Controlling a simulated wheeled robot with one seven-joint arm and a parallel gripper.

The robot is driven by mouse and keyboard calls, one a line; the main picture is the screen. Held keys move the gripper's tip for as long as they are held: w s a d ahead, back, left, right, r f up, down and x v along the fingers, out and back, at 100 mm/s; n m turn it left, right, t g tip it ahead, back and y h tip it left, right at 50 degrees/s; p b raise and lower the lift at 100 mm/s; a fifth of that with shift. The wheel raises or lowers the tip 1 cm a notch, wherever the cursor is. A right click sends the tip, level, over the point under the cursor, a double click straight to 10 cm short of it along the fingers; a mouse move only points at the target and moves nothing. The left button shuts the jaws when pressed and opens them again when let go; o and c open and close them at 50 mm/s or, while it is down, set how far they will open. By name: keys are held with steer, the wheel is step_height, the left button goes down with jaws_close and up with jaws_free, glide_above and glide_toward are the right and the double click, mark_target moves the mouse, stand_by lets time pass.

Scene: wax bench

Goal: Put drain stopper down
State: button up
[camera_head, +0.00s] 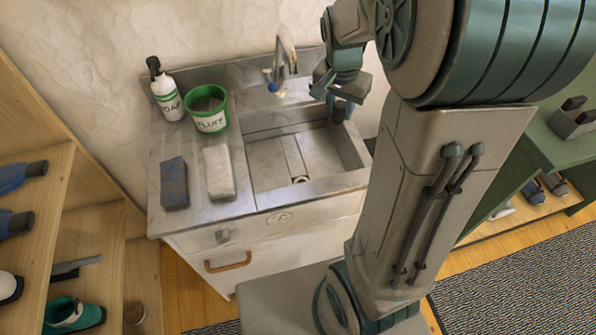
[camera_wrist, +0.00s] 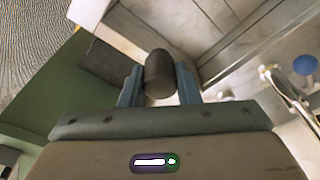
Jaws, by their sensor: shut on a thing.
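My gripper (camera_head: 336,96) is shut on the drain stopper, a dark, rounded, cylinder-like piece. In the wrist view the stopper (camera_wrist: 159,70) sits between the two blue-grey fingers. In the head view the stopper (camera_head: 340,111) shows as a small dark shape below the fingers, over the right back part of the sink (camera_head: 350,150). The round drain hole (camera_head: 300,180) is at the front of the basin, to the left of and nearer than my gripper. The gap between stopper and basin is hard to judge.
The faucet (camera_head: 283,65) stands at the back, left of my gripper. A soap bottle (camera_head: 166,92), a green fluff tub (camera_head: 207,108), a blue block (camera_head: 174,183) and a white block (camera_head: 218,172) occupy the left counter. The basin floor looks clear. A green bench (camera_head: 545,150) is at right.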

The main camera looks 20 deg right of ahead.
steer(key=a+f+b, duration=0.8)
steer(key=a+f, duration=0.1)
steer(key=f, duration=0.4)
glide_toward(302, 178)
steer(key=shift+s+d+f+b, duration=0.1)
steer(key=shift+s+f+b, duration=0.05)
steer(key=shift+f, duration=0.8)
steer(key=shift+s+d+f+b, duration=0.1)
steer(key=shift+f+b, duration=0.05)
steer(key=shift+f, duration=0.8)
steer(key=shift+s+d+f+b, duration=0.1)
steer(key=shift+s+f+b, duration=0.05)
steer(key=shift+f, duration=0.8)
steer(key=shift+f+b, duration=0.45)
steer(key=o, duration=0.9)
steer(key=shift+s, duration=0.1)
steer(key=shift+o, duration=0.7)
